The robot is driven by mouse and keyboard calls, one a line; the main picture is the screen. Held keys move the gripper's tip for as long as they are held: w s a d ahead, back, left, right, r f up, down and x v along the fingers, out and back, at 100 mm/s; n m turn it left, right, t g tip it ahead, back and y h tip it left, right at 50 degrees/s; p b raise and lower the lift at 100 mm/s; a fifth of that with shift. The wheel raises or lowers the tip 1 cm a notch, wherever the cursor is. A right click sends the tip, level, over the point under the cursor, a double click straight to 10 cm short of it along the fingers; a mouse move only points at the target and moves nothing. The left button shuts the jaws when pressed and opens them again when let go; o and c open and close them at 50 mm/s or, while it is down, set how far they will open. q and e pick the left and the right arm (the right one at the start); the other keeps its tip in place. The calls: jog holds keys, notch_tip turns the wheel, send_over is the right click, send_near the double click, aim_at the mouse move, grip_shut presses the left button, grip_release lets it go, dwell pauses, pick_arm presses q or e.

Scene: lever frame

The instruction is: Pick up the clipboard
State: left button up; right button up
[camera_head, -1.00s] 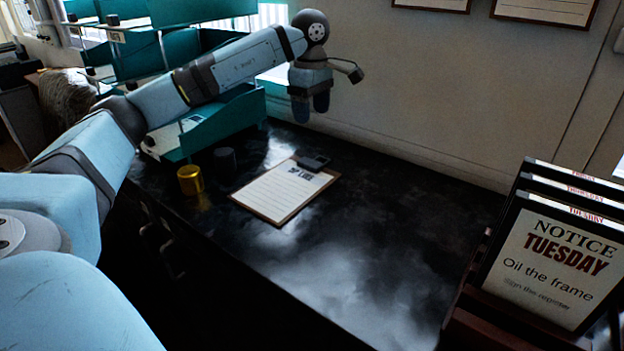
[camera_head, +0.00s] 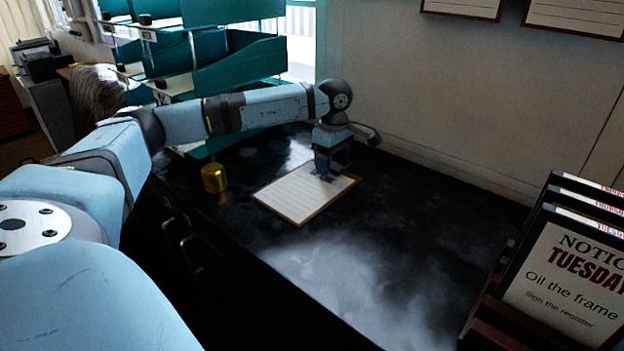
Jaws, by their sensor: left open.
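The clipboard (camera_head: 300,197) lies flat on the dark, glossy desktop, with a lined white sheet on a brown board. My left gripper (camera_head: 324,174) points down over the far end of the clipboard, where its dark clip sits. The fingers hide the clip and part of the printed heading. The gripper is open. I cannot tell whether the fingertips touch the clip or hang just above it. My right gripper is not in view.
A yellow cylinder (camera_head: 214,178) stands left of the clipboard. Teal tray shelves (camera_head: 240,68) rise behind my left arm. A rack of notice boards, the front one reading TUESDAY (camera_head: 568,285), stands at the right. The desktop (camera_head: 350,280) between is clear.

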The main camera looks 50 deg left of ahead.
pick_arm(q)
jog(key=shift+f, duration=0.25)
jog(key=c, duration=1)
jog(key=shift+o, duration=0.2)
jog(key=shift+r, duration=0.1)
